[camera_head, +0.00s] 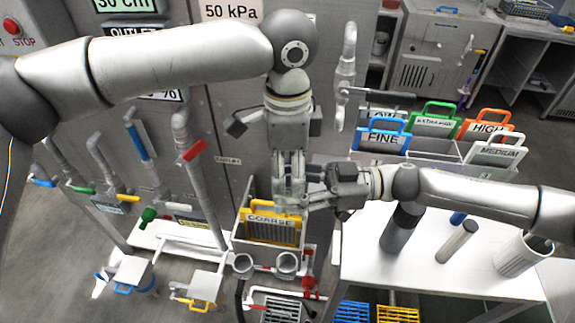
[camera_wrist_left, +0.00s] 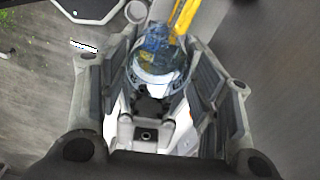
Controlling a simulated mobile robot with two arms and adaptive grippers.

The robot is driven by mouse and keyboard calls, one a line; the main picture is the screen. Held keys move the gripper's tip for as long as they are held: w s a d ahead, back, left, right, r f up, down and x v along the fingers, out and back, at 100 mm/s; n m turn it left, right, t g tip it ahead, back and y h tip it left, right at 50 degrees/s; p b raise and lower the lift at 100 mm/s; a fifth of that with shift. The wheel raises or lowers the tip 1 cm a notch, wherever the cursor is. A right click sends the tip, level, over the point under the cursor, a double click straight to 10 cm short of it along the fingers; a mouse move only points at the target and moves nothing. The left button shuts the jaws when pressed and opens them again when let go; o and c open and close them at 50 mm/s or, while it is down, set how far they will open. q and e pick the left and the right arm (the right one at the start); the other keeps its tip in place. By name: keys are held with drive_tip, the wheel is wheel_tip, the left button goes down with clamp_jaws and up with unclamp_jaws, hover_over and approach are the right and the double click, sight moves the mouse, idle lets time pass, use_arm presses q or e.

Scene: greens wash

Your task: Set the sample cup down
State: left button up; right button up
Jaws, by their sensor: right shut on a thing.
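A clear, bluish sample cup (camera_wrist_left: 158,62) shows in the left wrist view, between the fingers of my left gripper (camera_wrist_left: 152,72). In the head view my left gripper (camera_head: 289,195) points down just above the coarse screen, and the cup is not clearly visible there. The left fingers stand apart on both sides of the cup; I cannot tell whether they touch it. My right gripper (camera_head: 312,201) reaches in from the right, close against the left fingers, and is shut on what seems to be the cup. Its fingertips are partly hidden.
The yellow-handled COARSE screen (camera_head: 271,230) sits in a holder directly below. Two round cup holders (camera_head: 287,262) are in front of it. A white table (camera_head: 400,268) at right bears a dark cylinder (camera_head: 402,228), a grey cylinder (camera_head: 456,243) and a white container (camera_head: 520,255). Labelled screens (camera_head: 383,140) stand behind.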

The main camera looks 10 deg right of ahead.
use_arm(q)
drive_tip(key=c, duration=0.4)
drive_tip(key=shift+c, duration=0.9)
use_arm(e)
drive_tip(key=o, duration=1.3)
drive_tip(key=shift+c, duration=0.2)
